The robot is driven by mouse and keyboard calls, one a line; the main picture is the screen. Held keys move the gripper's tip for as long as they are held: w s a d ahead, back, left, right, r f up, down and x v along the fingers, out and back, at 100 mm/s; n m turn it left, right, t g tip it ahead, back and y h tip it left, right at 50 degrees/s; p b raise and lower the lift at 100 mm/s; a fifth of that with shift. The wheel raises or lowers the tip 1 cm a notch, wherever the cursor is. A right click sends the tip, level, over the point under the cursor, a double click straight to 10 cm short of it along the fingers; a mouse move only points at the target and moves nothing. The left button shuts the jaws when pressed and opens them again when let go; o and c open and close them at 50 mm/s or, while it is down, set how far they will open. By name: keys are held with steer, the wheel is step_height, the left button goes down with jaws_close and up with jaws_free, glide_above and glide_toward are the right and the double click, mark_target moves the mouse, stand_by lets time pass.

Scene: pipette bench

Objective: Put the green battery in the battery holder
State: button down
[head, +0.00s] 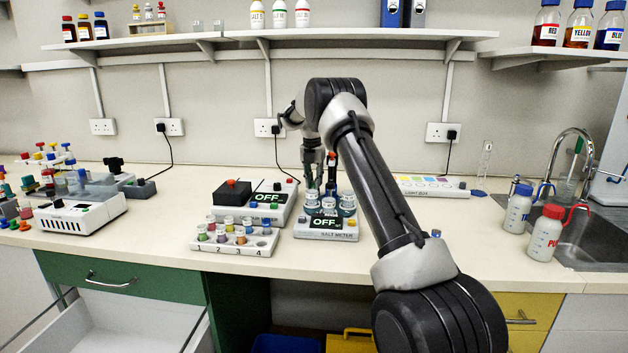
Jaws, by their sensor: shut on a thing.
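My gripper (314,176) points down at the back edge of the salt meter (326,233), just above and behind its jars. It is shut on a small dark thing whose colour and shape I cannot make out. A dark upright piece with an orange-red top (332,160) stands just right of the fingers. I cannot pick out the green battery for certain; it may be hidden in or behind the fingers. I cannot tell which thing is the battery holder.
Several clear jars (347,203) crowd the salt meter. A white device with a red-knobbed black box (232,193) stands to its left, with a numbered vial rack (233,244) in front. A light box (432,187) lies behind my arm. Bottles (545,233) stand by the sink.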

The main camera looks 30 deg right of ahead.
steer(key=c, duration=1.3)
jaws_free()
step_height(320, 180, up, 12)
steer(key=a, duration=0.1)
steer(key=s+a+r+m, duration=0.4)
steer(key=s+r+m, duration=0.1)
steer(key=s+r, duration=0.4)
steer(key=s+a+r+m+t, duration=0.1)
steer(key=s+r+m, duration=0.15)
steer(key=s, duration=0.25)
steer(key=s+a+r+m, duration=0.1)
steer(key=s+a+m, duration=0.15)
steer(key=s, duration=0.25)
steer(key=s+a+r+m+t, duration=0.1)
steer(key=s+r+m, duration=0.15)
steer(key=s, duration=0.25)
steer(key=s+a+f+m, duration=0.1)
steer(key=s+f+m, duration=0.3)
steer(key=s, duration=0.5)
steer(key=s+a+f+m+t, duration=0.1)
steer(key=s+f+m, duration=0.3)
steer(key=s, duration=0.6)
steer(key=s+a+f+m+y, duration=0.1)
steer(key=s+f+m, duration=0.3)
steer(key=s, duration=0.5)
steer(key=shift+s+a+m, duration=0.2)
steer(key=shift+a+m, duration=0.25)
steer(key=shift+m, duration=0.5)
